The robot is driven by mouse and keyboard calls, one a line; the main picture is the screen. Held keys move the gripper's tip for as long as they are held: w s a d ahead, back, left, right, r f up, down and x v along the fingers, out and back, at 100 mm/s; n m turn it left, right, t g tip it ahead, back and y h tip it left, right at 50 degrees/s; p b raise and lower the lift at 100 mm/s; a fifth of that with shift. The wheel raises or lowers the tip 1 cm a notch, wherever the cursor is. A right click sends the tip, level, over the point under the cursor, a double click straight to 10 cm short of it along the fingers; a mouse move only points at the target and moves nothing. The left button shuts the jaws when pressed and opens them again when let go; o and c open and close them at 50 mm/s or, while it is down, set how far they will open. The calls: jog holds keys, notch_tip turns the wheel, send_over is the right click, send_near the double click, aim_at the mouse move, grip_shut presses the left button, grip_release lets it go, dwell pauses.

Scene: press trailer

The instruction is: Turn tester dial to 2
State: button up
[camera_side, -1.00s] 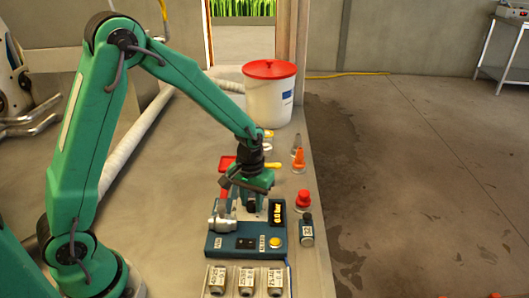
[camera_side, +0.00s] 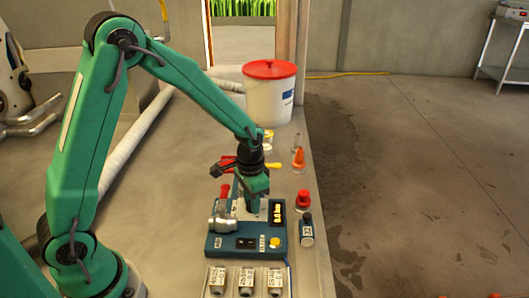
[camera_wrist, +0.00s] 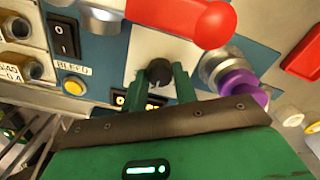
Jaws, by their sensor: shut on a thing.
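The tester is a blue box (camera_side: 218,243) on the table, with a dark display and a yellow button on its top. In the wrist view, the tester's black dial (camera_wrist: 158,70) sits between the two green fingers. My gripper (camera_wrist: 160,84) is shut on this dial from above. In the side view my gripper (camera_side: 252,208) is down at the back of the tester, and the dial is hidden there. The dial's pointer and numbers cannot be read.
A red handle (camera_wrist: 195,18) and a metal fitting with a purple end (camera_wrist: 240,85) are close to the fingers. A small red-topped item (camera_side: 303,199) and a dark cylinder (camera_side: 307,230) stand right of the tester. A white bucket (camera_side: 268,98) stands behind.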

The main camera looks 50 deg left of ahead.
jog(key=shift+r, duration=0.1)
jog(key=o, duration=1)
jog(key=shift+c, duration=0.2)
jog(key=shift+r, duration=3.85)
